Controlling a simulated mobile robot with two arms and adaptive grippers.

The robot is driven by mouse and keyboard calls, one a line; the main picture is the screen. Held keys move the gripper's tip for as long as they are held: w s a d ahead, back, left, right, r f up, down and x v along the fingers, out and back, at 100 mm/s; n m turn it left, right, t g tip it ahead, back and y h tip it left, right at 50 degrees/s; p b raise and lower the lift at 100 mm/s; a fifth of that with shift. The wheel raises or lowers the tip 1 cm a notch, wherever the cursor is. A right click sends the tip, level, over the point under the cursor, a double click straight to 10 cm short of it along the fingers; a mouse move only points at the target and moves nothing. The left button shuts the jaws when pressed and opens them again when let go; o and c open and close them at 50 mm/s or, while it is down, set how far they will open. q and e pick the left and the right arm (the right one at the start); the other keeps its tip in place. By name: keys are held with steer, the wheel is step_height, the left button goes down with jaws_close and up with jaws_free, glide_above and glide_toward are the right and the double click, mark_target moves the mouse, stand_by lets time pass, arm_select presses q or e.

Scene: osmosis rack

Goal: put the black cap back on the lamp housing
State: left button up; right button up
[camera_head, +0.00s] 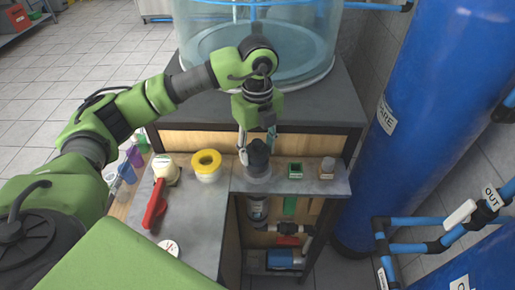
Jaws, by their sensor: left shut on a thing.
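My left gripper (257,146) points down over the front of the grey counter, with one finger on each side of the black cap (258,157). It is shut on the cap. The cap is upright, right above a pale round collar (258,179) at the counter edge. A grey upright cylinder (257,209), which looks like the lamp housing, shows below the collar. I cannot tell whether the cap touches the housing, as the cap hides its top. My right gripper is not in view.
A clear tank (305,50) is behind. A big blue vessel (400,130) and pipes bound the right side.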

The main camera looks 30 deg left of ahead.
arm_select(q)
steer(key=shift+f+b, duration=0.35)
steer(key=shift+f, duration=0.05)
steer(key=o, duration=1.7)
steer(key=shift+o, duration=0.2)
steer(key=shift+r, duration=0.15)
steer(key=shift+r+p, duration=2.95)
steer(key=shift+r, duration=1.45)
